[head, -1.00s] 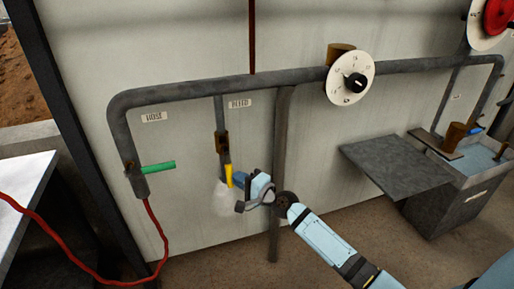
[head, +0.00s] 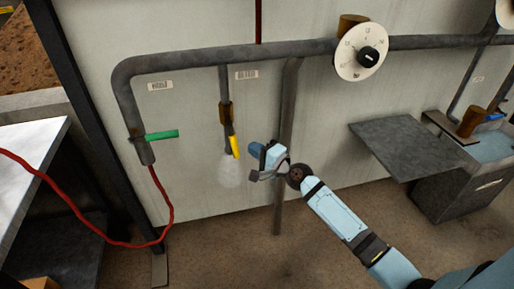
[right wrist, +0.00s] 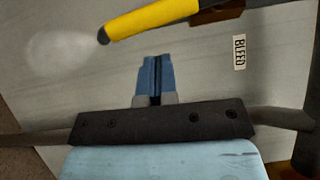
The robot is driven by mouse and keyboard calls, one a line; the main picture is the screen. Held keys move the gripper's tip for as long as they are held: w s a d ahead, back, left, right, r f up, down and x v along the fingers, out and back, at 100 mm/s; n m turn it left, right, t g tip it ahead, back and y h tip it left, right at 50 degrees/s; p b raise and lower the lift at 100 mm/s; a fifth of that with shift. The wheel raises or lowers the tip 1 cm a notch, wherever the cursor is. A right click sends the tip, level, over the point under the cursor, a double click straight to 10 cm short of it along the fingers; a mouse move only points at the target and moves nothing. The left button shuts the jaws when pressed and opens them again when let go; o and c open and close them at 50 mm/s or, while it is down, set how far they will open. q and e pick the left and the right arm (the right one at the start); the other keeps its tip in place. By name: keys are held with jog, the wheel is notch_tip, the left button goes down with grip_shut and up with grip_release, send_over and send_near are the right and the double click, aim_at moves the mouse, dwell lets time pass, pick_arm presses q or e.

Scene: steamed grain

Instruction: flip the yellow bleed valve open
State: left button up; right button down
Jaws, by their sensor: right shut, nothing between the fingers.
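The yellow bleed valve handle (head: 235,147) hangs down along the short vertical bleed pipe (head: 225,88), beside the BLEED label (head: 247,75). A pale puff of steam (head: 230,170) shows just below the pipe's end. In the right wrist view the yellow handle (right wrist: 152,18) crosses the top, beyond the fingertips, with the BLEED label (right wrist: 239,51) to its right. My right gripper (head: 254,149) is shut and empty, just right of the handle and apart from it. Its blue fingers (right wrist: 155,75) are together in the right wrist view. My left gripper is not in view.
A green handle (head: 161,135) with a red hose (head: 170,205) sits to the left. A grey post (head: 284,130) stands behind my right gripper. A white dial (head: 361,52) is on the upper pipe.

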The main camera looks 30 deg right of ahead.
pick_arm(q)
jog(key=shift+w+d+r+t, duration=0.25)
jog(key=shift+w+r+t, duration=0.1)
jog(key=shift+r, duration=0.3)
pick_arm(e)
jog(key=v, duration=1)
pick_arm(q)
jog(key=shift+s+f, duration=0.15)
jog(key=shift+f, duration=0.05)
pick_arm(e)
jog(key=shift+s+r, duration=0.1)
